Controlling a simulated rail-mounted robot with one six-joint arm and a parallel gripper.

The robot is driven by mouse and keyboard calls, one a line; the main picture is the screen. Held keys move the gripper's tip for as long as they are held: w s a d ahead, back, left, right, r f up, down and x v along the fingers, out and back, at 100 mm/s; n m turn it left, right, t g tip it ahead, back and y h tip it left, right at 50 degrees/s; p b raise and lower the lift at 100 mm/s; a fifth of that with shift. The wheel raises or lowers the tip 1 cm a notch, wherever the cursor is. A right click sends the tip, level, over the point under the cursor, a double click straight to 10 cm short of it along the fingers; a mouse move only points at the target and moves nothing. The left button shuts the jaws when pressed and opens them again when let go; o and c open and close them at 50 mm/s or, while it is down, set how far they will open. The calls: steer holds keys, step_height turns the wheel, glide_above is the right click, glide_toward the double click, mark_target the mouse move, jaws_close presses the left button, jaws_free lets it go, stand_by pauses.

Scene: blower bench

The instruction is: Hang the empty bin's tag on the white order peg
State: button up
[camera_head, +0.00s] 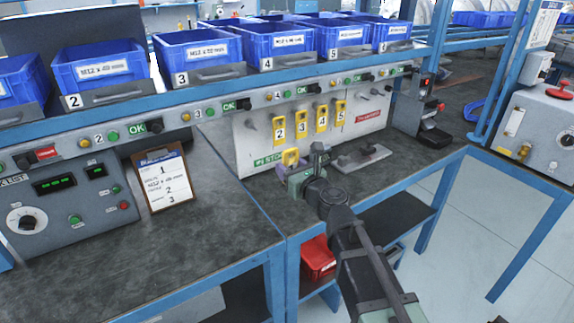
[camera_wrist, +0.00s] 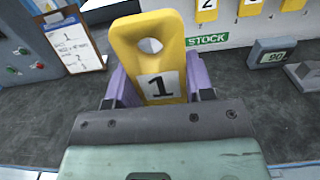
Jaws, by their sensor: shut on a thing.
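My gripper (camera_head: 291,168) is shut on a yellow tag (camera_head: 290,156) with a black 1 and a round hole at its top. In the wrist view this number 1 tag (camera_wrist: 150,50) stands upright between the purple fingers. The gripper is above the bench, in front of the pale peg board (camera_head: 248,150). Tags 2 (camera_head: 279,129), 3 (camera_head: 301,124), 4 (camera_head: 321,118) and 5 (camera_head: 340,112) hang on the board. A bare peg (camera_head: 250,123) is left of tag 2. Small pegs (camera_head: 376,92) stand above a red label at right; their colour is unclear.
Blue bins (camera_head: 98,70) line the shelf above; which is empty is unclear. A clipboard (camera_head: 162,178) leans at left. A green STOCK label (camera_head: 268,160) is low on the board. A grey fixture (camera_head: 362,156) is right of my gripper. The left bench top is clear.

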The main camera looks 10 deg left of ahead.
steer(key=v, duration=0.4)
steer(key=shift+s+d, duration=0.25)
steer(key=shift+a, duration=0.1)
stand_by(0.9)
